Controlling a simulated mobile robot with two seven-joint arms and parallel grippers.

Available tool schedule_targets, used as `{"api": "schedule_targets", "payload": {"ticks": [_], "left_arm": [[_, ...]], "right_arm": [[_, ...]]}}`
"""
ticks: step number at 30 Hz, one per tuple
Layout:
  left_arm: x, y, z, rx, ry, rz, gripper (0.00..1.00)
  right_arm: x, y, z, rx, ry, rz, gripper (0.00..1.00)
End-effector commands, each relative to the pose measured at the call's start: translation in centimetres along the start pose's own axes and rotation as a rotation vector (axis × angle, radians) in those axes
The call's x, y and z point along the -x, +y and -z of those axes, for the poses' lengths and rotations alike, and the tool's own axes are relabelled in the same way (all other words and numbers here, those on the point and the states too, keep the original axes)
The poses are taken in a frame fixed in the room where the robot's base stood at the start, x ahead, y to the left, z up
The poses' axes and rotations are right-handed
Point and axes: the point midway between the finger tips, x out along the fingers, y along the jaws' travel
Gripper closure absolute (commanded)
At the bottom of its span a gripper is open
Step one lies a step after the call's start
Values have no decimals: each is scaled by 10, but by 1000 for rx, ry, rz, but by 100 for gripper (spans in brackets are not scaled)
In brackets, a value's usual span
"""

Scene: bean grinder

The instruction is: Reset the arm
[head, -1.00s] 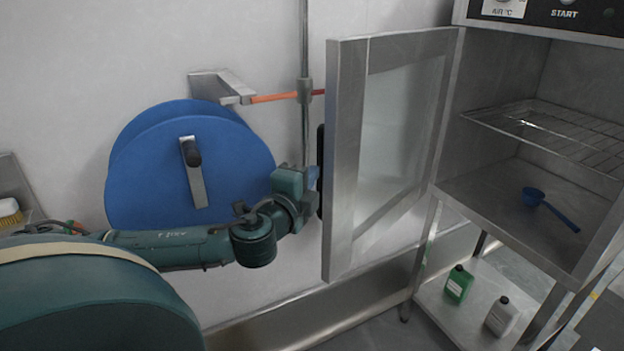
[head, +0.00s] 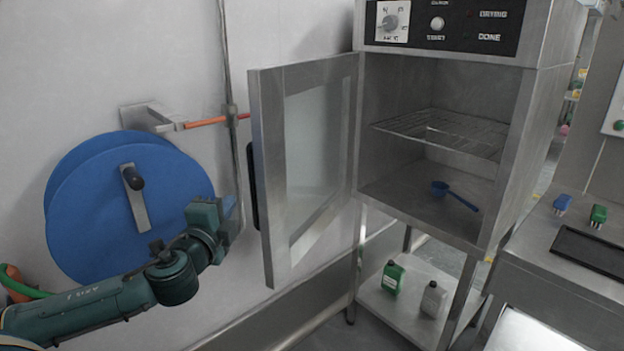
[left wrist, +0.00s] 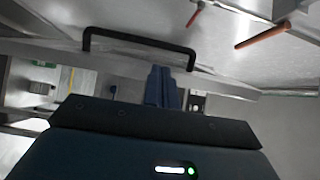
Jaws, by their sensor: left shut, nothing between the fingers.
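My left gripper (head: 230,207) is at the end of my dark green arm in the head view, just left of the open oven door (head: 308,150) and its black handle (head: 253,186). In the left wrist view the blue fingers (left wrist: 161,88) are closed together with nothing between them. The black handle (left wrist: 138,41) shows beyond the fingers there, apart from them. My right gripper is in neither view.
A steel oven (head: 437,60) stands open with a wire rack (head: 440,131) and a blue scoop (head: 458,195) inside. Two bottles stand on the shelf below. A blue hose reel (head: 90,215) hangs on the wall behind my left arm. A steel counter (head: 530,262) is at right.

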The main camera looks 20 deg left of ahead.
Motion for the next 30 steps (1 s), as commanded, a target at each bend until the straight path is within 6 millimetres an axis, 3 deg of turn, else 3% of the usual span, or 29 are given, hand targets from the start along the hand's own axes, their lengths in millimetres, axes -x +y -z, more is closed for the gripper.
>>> {"api": "schedule_targets", "payload": {"ticks": [5, 8, 11, 15, 19, 24, 30], "left_arm": [[2, 8, 2, 17, 5, -21, 100], [9, 39, 12, 88, 26, -102, 100], [29, 93, 32, 228, 60, -245, 100], [84, 175, 74, 509, 93, -485, 100], [149, 231, 119, 811, 83, -679, 100], [218, 262, 164, 1148, 20, -822, 100], [252, 270, 187, 1339, -37, -870, 100]], "right_arm": [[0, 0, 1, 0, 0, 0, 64], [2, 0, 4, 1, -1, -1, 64], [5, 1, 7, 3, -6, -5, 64], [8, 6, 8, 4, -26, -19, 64], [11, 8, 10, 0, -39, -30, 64], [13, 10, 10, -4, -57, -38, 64], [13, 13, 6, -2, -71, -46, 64]]}}
